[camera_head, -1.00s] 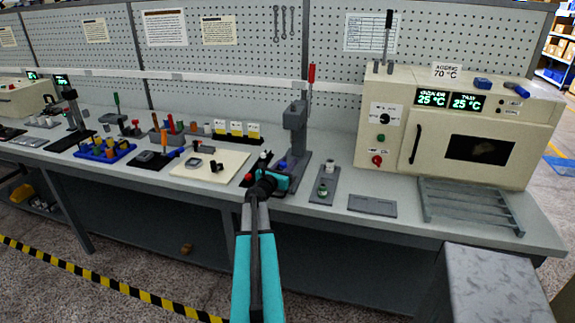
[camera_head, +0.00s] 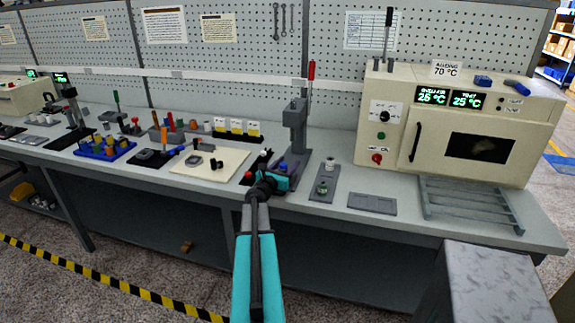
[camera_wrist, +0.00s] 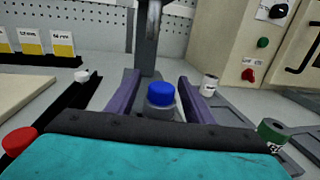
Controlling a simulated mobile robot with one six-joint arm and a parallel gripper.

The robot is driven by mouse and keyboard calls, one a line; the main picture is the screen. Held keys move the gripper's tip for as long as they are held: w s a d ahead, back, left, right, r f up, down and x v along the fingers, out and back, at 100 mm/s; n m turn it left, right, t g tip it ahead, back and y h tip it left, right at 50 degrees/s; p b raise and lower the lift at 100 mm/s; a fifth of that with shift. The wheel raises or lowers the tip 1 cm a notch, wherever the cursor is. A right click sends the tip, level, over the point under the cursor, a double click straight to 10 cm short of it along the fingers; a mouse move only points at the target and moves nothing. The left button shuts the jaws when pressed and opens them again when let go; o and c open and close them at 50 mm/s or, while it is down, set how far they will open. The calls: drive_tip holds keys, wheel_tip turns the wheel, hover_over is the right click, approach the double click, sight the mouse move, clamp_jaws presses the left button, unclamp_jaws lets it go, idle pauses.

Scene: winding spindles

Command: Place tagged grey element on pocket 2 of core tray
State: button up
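My gripper (camera_head: 270,182) is low over the bench front, by the foot of the grey press. In the wrist view its two purple-grey fingers (camera_wrist: 160,80) stand apart. A blue-topped piece (camera_wrist: 161,94) on a grey base is between them, with gaps on both sides. On a narrow grey plate (camera_head: 322,193) to the right stand a pale grey-white tagged cylinder (camera_wrist: 209,85) and a green tagged cylinder (camera_wrist: 272,132). I cannot tell for sure which piece is the tagged grey element. A flat grey tray (camera_head: 372,203) lies further right, empty; I cannot tell whether it is the core tray.
The grey press (camera_head: 296,130) with a red-tipped lever stands just beyond my gripper. A cream oven (camera_head: 455,125) and a slatted grey rack (camera_head: 470,203) are on the right. A cream board (camera_head: 208,173) and a blue tray (camera_head: 104,151) with several pieces lie left.

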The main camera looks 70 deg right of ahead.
sight(283, 169)
drive_tip(key=shift+p, duration=0.3)
drive_tip(key=shift+w+a+f+b, duration=0.1)
drive_tip(key=shift+a+b, duration=0.5)
drive_tip(key=shift+a, duration=0.6)
drive_tip(key=shift+a+f+b, duration=0.1)
drive_tip(key=shift+a+b, duration=0.45)
drive_tip(key=shift+a, duration=0.65)
drive_tip(key=a, duration=0.2)
drive_tip(key=a+b, duration=0.1)
drive_tip(key=a, duration=0.4)
drive_tip(key=shift+w+r+b, duration=0.1)
drive_tip(key=shift+w+b, duration=0.2)
drive_tip(key=shift+w, duration=0.05)
drive_tip(key=shift+w+a, duration=0.15)
drive_tip(key=shift+a, duration=0.8)
